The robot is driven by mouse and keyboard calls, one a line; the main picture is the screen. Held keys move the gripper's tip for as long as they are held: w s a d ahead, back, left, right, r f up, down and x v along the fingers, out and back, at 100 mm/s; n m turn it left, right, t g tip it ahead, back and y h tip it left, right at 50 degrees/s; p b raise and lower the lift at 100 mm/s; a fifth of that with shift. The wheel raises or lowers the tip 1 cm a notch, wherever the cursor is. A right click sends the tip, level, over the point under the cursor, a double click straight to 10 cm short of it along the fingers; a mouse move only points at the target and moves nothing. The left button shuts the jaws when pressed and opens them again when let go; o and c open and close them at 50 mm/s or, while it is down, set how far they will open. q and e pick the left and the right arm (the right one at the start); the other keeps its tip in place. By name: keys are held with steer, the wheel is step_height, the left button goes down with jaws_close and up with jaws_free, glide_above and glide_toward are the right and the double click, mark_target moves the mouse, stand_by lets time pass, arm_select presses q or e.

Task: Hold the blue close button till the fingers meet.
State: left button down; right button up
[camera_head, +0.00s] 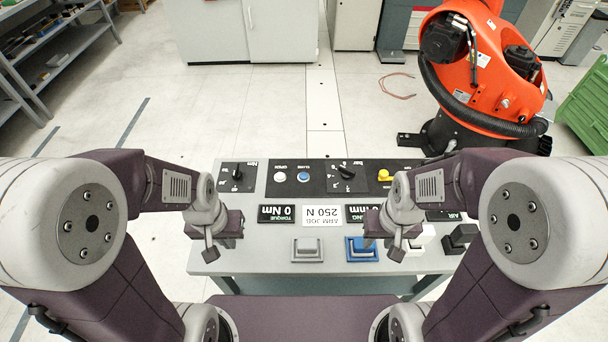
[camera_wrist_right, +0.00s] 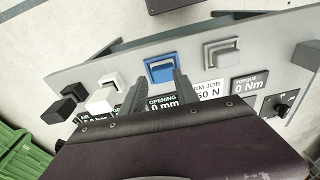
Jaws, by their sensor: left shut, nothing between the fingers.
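A small round blue button (camera_head: 303,177) labelled CLOSE sits on the black panel at the back of the grey console, right of a white round button (camera_head: 280,177) labelled OPEN. A larger blue rectangular key (camera_head: 360,250) is at the console's front edge; it also shows in the right wrist view (camera_wrist_right: 161,68). My right gripper (camera_head: 384,249) is over the front of the console, beside the blue key. In the right wrist view its fingers (camera_wrist_right: 158,93) are apart with nothing between them. My left gripper (camera_head: 220,248) is shut and empty over the console's left part.
A grey key (camera_head: 307,247) is left of the blue key; white (camera_head: 422,240) and black (camera_head: 459,238) keys are right of it. A display (camera_wrist_right: 162,104) reads OPENING 0 mm. A yellow knob (camera_head: 384,175) is on the back panel. An orange robot arm (camera_head: 495,70) stands behind.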

jaws_close()
stand_by(1.8)
